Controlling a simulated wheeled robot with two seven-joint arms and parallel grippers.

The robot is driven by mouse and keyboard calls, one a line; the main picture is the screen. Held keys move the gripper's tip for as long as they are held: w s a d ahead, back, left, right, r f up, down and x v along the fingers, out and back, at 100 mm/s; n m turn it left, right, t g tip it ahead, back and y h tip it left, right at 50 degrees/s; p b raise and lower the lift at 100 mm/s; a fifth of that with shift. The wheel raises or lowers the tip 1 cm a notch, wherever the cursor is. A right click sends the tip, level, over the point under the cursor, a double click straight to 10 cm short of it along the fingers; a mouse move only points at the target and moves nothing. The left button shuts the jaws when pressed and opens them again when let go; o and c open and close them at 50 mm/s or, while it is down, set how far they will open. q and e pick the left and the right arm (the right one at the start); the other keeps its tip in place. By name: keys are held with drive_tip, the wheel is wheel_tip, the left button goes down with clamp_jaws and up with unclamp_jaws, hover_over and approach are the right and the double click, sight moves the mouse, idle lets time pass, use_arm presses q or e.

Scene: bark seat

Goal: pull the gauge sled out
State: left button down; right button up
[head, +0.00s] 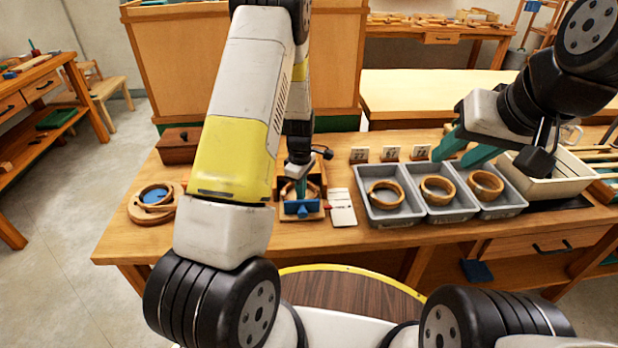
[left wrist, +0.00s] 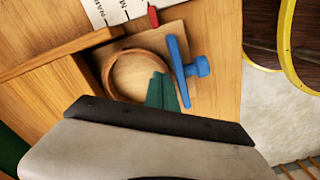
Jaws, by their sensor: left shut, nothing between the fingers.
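The gauge sled appears as a blue bar with a round knob (left wrist: 184,68) on the front of a small wooden base (left wrist: 175,42). It also shows at the table's front edge in the head view (head: 301,208). A wooden ring (left wrist: 122,82) lies on that base behind the blue bar. My left gripper (left wrist: 163,90) is shut and empty, its green fingertips over the ring beside the blue bar. Whether they touch either is unclear. In the head view my left gripper (head: 300,188) points down there. My right gripper (head: 463,153) is open, above the grey trays.
Grey trays (head: 381,217) with wooden rings and number cards stand to the right. A white paper card (head: 341,207) lies beside the base. A round wooden holder (head: 152,205) and a brown box (head: 178,146) are at left. A white bin (head: 560,180) stands at right.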

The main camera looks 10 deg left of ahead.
sight(303, 209)
use_arm(q)
drive_tip(key=shift+s+f, duration=0.25)
drive_tip(key=shift+f, duration=0.3)
drive_tip(key=shift+s, duration=0.1)
drive_tip(key=shift+s+d, duration=0.3)
drive_tip(key=shift+s, duration=0.55)
drive_tip(key=shift+s+d, duration=0.3)
drive_tip(key=shift+s, duration=0.55)
drive_tip(key=shift+s+d, duration=0.3)
drive_tip(key=shift+s, duration=0.55)
drive_tip(key=shift+w+r, duration=0.2)
drive_tip(key=shift+r, duration=0.3)
drive_tip(key=shift+w+r, duration=0.2)
drive_tip(key=shift+r, duration=0.3)
drive_tip(key=shift+w+a+r, duration=0.1)
drive_tip(key=shift+w+r, duration=0.05)
drive_tip(key=shift+r, duration=0.7)
drive_tip(key=shift+w+a+r, duration=0.1)
drive_tip(key=shift+w+r, duration=0.1)
drive_tip(key=shift+r, duration=0.65)
drive_tip(key=shift+w+a+r, duration=0.1)
drive_tip(key=shift+w+r, duration=0.05)
drive_tip(key=shift+r, duration=0.7)
